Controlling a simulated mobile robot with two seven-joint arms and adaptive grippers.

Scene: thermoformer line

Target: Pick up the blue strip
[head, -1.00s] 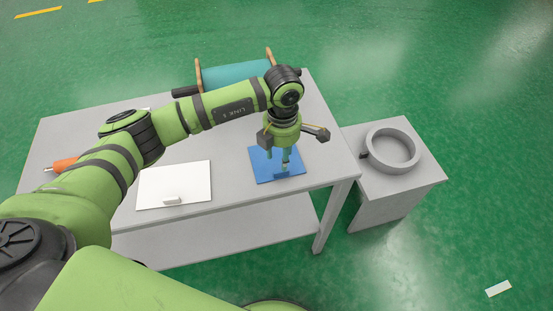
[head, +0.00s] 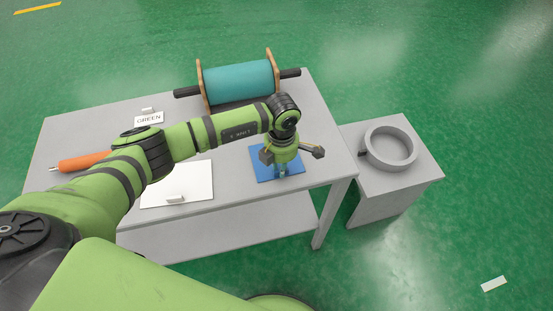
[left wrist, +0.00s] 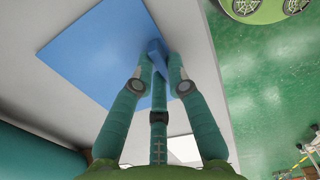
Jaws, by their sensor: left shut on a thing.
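The blue strip (head: 262,170) is a flat blue sheet near the right front corner of the table. In the left wrist view the sheet (left wrist: 95,50) has a small raised blue block (left wrist: 155,48) near its edge. My left gripper (head: 282,172) points down over the sheet. In the left wrist view its fingers (left wrist: 157,62) are closed around the raised block. The sheet looks flat on the tabletop; any small gap beneath it cannot be told. The fingers partly hide the block. My right gripper is not in view.
A white sheet with a small white block (head: 190,185) lies to the left on the grey table (head: 235,195). A grey ring (head: 391,148) sits on a stand to the right.

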